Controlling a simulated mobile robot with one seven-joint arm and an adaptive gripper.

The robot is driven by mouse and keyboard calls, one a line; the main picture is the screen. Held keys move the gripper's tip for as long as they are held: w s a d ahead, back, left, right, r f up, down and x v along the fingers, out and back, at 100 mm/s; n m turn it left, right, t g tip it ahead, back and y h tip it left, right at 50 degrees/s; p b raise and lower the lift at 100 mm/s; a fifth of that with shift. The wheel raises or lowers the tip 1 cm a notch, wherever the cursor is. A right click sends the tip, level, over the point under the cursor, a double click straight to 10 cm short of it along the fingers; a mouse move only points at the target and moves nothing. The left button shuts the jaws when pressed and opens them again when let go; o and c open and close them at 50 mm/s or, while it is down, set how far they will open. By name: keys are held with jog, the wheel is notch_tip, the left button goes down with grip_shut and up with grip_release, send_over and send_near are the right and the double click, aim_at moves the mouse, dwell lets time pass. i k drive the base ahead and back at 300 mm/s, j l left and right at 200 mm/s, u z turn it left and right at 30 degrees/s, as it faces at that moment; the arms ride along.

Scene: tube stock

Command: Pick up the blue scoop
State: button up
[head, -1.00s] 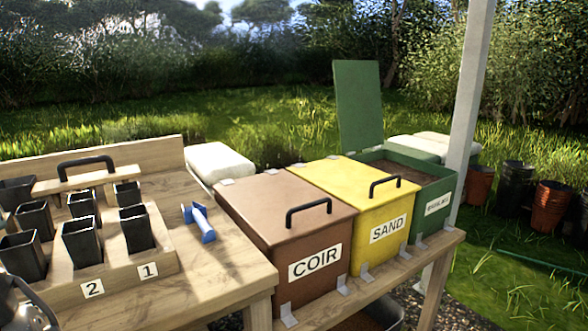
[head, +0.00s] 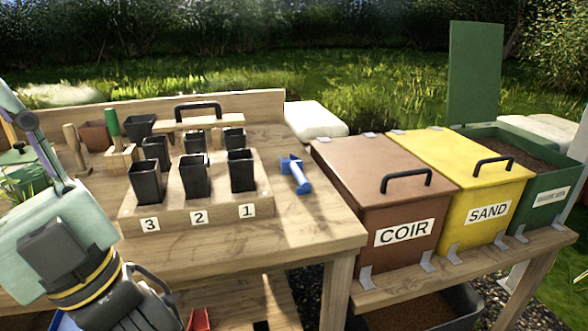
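The blue scoop (head: 296,174) lies on the wooden bench top, right of the numbered pot block and left of the brown COIR bin. It has a blue head at its far end and a pale shaft with a blue near end. My gripper (head: 157,290) is at the lower left of the head view, in front of the bench and well apart from the scoop. Its dark fingers are partly cut off by the bottom edge, and I cannot make out whether they are open or shut.
A stepped wooden block (head: 236,208) holds several black pots. Lidded COIR (head: 355,226) and yellow SAND (head: 462,214) bins stand right of the bench, beside a green bin with its lid raised (head: 476,75). The bench top (head: 285,243) in front of the scoop is clear.

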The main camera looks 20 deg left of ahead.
aim_at(293, 164)
jog(key=i+l+u, duration=0.1)
jog(key=u, duration=0.4)
jog(key=l+u, duration=0.2)
jog(key=u, duration=0.25)
jog(key=l+u, duration=0.3)
jog(key=l, duration=0.25)
jog(key=i+l+u, duration=0.1)
jog(key=l+u, duration=0.25)
jog(key=l, duration=0.8)
jog(key=k+l+u, duration=0.1)
jog(key=l, duration=1.05)
jog(key=k+l+u, duration=0.1)
jog(key=l, duration=0.45)
